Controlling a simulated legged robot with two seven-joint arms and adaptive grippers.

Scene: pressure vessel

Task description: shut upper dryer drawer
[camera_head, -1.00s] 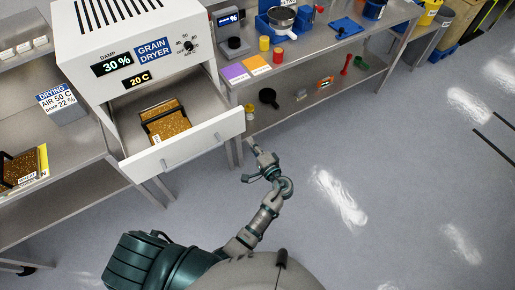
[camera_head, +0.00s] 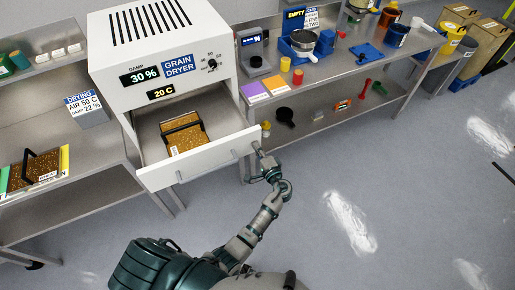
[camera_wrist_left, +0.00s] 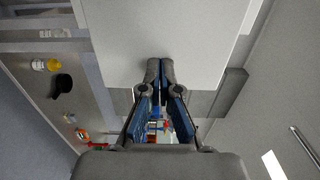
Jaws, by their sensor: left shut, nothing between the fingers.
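The white grain dryer (camera_head: 165,55) stands at the upper left in the head view. Its drawer (camera_head: 200,164) is pulled out, with a tray of brown grain (camera_head: 184,135) inside. Two grey bar handles are on the drawer's front. My left gripper (camera_head: 262,157) is at the right end of the drawer front, by the right handle; I cannot tell if it touches. In the left wrist view the gripper's fingers (camera_wrist_left: 160,67) are together, with nothing between them, against a white panel (camera_wrist_left: 160,30). My right gripper is not in view.
A metal bench (camera_head: 310,72) with small tools, cups and a scale is right of the dryer. Another metal bench (camera_head: 60,120) on the left holds a grain tray (camera_head: 40,170).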

